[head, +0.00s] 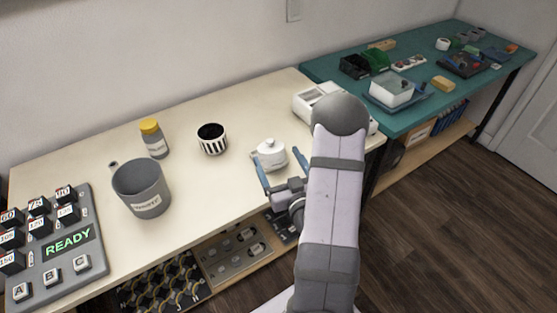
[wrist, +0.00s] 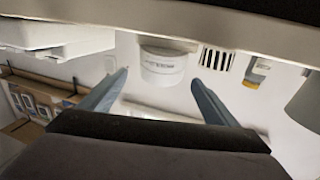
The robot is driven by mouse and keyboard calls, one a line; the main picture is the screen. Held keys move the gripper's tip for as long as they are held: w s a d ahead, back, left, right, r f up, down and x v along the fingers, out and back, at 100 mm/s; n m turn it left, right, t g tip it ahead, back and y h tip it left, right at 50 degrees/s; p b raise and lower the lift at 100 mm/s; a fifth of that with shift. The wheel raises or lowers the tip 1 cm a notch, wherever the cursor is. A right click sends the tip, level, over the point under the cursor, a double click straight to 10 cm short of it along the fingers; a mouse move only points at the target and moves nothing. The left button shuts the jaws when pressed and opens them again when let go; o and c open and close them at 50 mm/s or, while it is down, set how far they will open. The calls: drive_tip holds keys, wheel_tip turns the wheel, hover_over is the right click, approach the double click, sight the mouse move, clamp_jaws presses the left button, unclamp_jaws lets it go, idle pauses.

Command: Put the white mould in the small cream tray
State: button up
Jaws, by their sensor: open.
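A white round pot-like piece with a small knob on top (head: 271,154) stands on the cream table; it may be the white mould, but I cannot be sure. I cannot surely pick out the small cream tray; a whitish open bin (head: 392,91) stands on the teal bench.
A white device (head: 312,98) stands behind my arm. To the left are a striped cup (head: 212,140), a yellow-capped jar (head: 154,140), a grey mug (head: 142,190) and a button panel (head: 60,255). The teal bench (head: 330,65) holds several small items. The table's front middle is clear.

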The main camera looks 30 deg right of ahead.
sight(272, 152)
idle(0.8)
drive_tip(key=w+r+p, duration=0.1)
drive_tip(key=w+r+g+p, duration=0.2)
drive_tip(key=r, duration=0.1)
drive_tip(key=shift+r+n+p, duration=0.1)
drive_tip(key=shift+n+p, duration=0.2)
drive_tip(key=shift+n, duration=0.1)
drive_tip(key=shift+w+a+r+g, duration=0.15)
drive_tip(key=shift+a+g, duration=0.1)
drive_tip(key=shift+g, duration=0.45)
drive_tip(key=shift+a+g+y+p, duration=0.3)
drive_tip(key=shift+a+g+p, duration=0.2)
drive_tip(key=shift+g, duration=0.2)
drive_tip(key=s+a+f+n+g+y+b, duration=0.15)
drive_tip(key=s+a+f+g, duration=0.35)
drive_tip(key=s+a, duration=0.5)
drive_tip(key=s+a+f+n+g+y+b, duration=0.1)
drive_tip(key=s+a+f+g+y+b, duration=0.15)
drive_tip(key=s+a+g, duration=0.7)
wheel_tip(272, 152, up, 15)
drive_tip(key=s+d+t+p, duration=0.2)
drive_tip(key=p, duration=1.3)
wheel_tip(272, 152, down, 18)
drive_tip(key=b, duration=1.8)
drive_tip(key=shift+w+r+m+h, duration=0.15)
drive_tip(key=shift+r+m+h, duration=0.05)
drive_tip(key=shift+m+h, duration=0.15)
